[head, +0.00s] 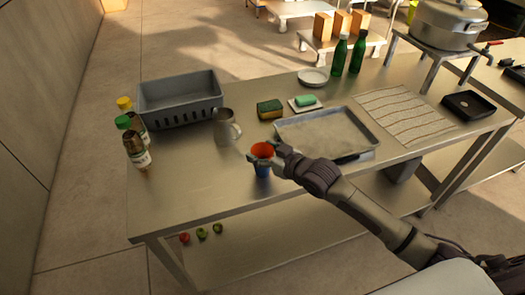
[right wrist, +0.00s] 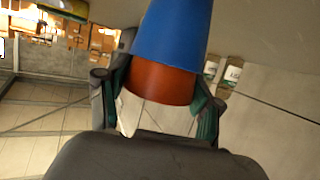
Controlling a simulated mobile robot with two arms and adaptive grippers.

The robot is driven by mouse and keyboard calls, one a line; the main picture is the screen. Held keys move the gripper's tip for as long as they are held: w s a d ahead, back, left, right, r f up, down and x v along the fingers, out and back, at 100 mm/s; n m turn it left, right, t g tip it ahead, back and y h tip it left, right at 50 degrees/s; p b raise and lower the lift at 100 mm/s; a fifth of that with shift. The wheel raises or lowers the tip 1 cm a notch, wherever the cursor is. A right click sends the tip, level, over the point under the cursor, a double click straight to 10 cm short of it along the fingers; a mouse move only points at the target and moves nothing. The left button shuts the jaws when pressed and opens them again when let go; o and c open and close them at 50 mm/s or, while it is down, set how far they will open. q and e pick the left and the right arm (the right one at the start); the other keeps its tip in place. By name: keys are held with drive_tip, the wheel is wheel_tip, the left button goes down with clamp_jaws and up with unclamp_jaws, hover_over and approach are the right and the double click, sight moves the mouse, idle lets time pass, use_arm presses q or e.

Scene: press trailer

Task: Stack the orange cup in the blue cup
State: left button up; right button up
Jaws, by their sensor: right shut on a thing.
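The orange cup (head: 262,149) is upright near the table's front edge, its open rim facing up. The blue cup (head: 262,170) is directly beneath it. In the right wrist view the orange cup (right wrist: 160,82) disappears into the mouth of the blue cup (right wrist: 172,38), so its far part is hidden inside. My right gripper (head: 263,157) is shut on the orange cup, with one finger on each side, just above the blue cup's rim. My left gripper is out of view.
A metal pitcher (head: 227,128) stands behind and left of the cups. A baking tray (head: 325,133) lies to the right, with a sponge (head: 270,109) behind. A grey basket (head: 180,98) and spice jars (head: 136,150) stand at left. The table's front left is clear.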

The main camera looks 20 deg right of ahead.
drive_tip(key=shift+f, duration=0.2)
drive_tip(key=o, duration=0.9)
drive_tip(key=shift+o, duration=0.2)
drive_tip(key=shift+r, duration=0.1)
drive_tip(key=shift+r, duration=0.25)
drive_tip(key=b+v, duration=0.1)
drive_tip(key=v, duration=1.1)
